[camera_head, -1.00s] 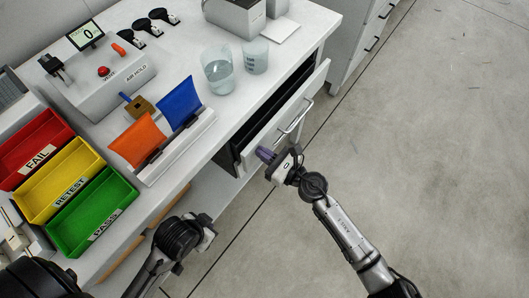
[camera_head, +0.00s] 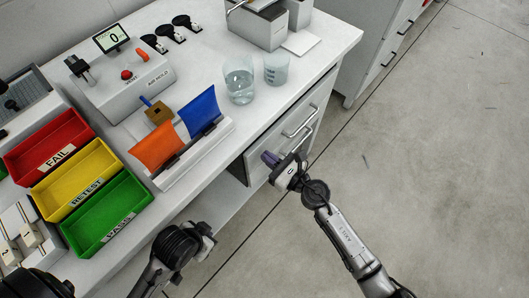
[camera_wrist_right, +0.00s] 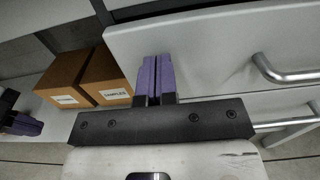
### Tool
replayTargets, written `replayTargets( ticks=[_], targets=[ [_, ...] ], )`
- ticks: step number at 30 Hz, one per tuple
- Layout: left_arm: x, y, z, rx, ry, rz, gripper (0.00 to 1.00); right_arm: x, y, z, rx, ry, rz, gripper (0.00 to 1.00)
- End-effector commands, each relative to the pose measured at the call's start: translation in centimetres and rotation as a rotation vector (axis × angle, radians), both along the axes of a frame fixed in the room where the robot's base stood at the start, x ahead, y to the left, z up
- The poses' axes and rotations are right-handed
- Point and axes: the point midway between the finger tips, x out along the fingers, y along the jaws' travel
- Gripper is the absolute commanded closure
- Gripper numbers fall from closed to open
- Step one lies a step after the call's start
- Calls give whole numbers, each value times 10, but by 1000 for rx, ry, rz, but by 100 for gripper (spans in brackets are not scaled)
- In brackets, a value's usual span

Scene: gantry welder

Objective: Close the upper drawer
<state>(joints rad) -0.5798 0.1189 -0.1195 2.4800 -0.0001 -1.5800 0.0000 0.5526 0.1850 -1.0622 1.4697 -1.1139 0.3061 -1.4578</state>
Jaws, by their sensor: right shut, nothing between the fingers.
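The upper drawer's pale front (camera_head: 272,139) is in the bench's right side, below the worktop edge. It looks flush or nearly flush, and no open interior shows. Its bar handle (camera_head: 300,122) faces right. My right gripper (camera_head: 270,158) is shut and empty, its purple fingertips at the near end of the drawer front. In the right wrist view the shut fingers (camera_wrist_right: 152,76) point at the drawer front (camera_wrist_right: 205,45), left of the handle (camera_wrist_right: 285,71); contact is hard to tell. My left gripper (camera_head: 208,240) is low in front of the bench, its fingers unclear.
A lower drawer handle (camera_wrist_right: 287,123) sits below. Two cardboard boxes (camera_wrist_right: 65,78) stand on a shelf left of the drawers. On the worktop are two beakers (camera_head: 239,80), a pouch rack (camera_head: 196,155) and coloured bins (camera_head: 108,212). Open floor lies right.

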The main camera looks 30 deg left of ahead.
Motion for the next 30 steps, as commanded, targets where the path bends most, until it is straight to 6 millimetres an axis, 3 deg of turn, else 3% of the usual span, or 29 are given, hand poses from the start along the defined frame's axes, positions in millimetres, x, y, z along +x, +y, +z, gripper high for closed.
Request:
replayTargets(
  ticks=[6,15,21,30],
  targets=[
    [0,1,12,2,0,-1,100,-12,-47,1,-3,3,-3,100],
    [0,0,19,2,0,-2,100,-26,-96,0,-4,2,-3,100],
    [0,0,21,2,0,-2,100,-31,-113,0,-4,2,-2,100],
    [0,0,21,-1,0,0,100,-32,-118,0,-3,2,-1,100]
  ],
)
